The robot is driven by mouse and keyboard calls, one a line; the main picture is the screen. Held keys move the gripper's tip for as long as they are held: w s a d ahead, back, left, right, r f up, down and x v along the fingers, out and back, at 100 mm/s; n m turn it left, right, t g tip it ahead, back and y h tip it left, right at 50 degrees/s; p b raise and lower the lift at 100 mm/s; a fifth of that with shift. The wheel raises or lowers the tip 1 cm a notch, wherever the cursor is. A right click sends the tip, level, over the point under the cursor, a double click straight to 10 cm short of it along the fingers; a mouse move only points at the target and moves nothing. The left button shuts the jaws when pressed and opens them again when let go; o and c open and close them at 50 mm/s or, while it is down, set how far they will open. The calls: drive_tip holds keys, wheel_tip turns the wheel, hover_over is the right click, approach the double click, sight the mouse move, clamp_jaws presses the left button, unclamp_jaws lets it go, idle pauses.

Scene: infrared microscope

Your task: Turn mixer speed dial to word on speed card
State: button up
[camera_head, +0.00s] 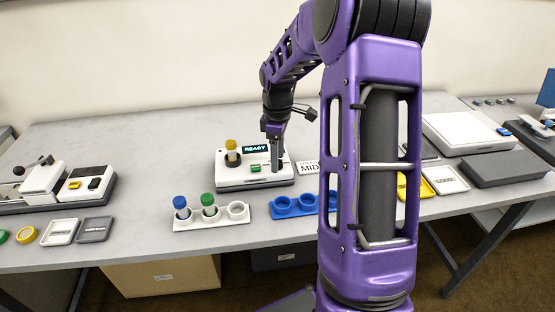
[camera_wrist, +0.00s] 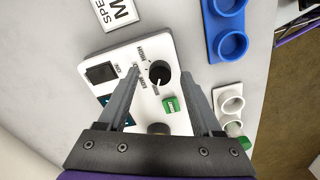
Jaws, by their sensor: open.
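The white mixer (camera_head: 262,183) stands mid-table, with a lit READY display (camera_head: 255,149) and a yellow-capped tube (camera_head: 232,152). A green button (camera_wrist: 171,104) is beside the dial. The speed card (camera_head: 308,168) stands just right of the mixer and reads MID; my arm partly hides it. My gripper (camera_head: 275,168) points down over the mixer, open and empty. In the wrist view my gripper (camera_wrist: 160,73) has a finger either side of the dial; contact cannot be told.
A white rack (camera_head: 190,223) with blue- and green-capped tubes stands in front of the mixer. A blue rack (camera_head: 290,212) is right of it, partly behind my arm. Other instruments stand at the table's left and right. Bare table lies left of the mixer.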

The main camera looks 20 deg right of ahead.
drive_tip(key=shift+f, duration=0.35)
clamp_jaws()
